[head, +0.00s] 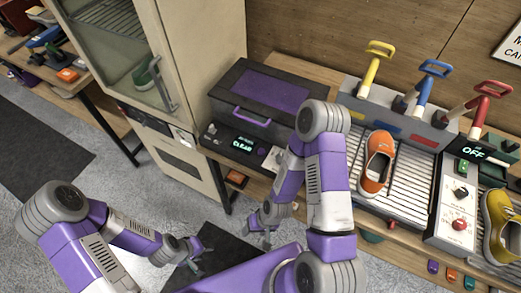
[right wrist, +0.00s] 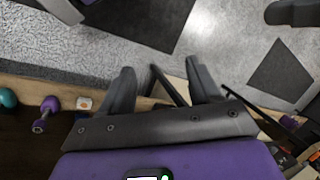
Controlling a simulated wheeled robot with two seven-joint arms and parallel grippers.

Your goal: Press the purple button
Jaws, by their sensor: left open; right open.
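A black box with a purple lid panel (head: 270,90) stands on the wooden bench in the head view. Its front panel has a lit display reading CLEAR, and a small purplish round button (head: 262,152) sits just right of the display. My right gripper (head: 262,228) is open and empty, low in front of the bench edge, below the box. The right wrist view shows its two fingers (right wrist: 165,85) spread apart over the floor and a dark leg. My left gripper (head: 192,258) is open and empty, further left and lower, over the floor.
An orange shoe (head: 376,162) lies on a slatted rack right of my right arm; a yellow shoe (head: 502,225) is at the far right. Yellow, blue and red levers (head: 435,68) stand behind. A tall cabinet (head: 200,60) is left of the box. Floor left is open.

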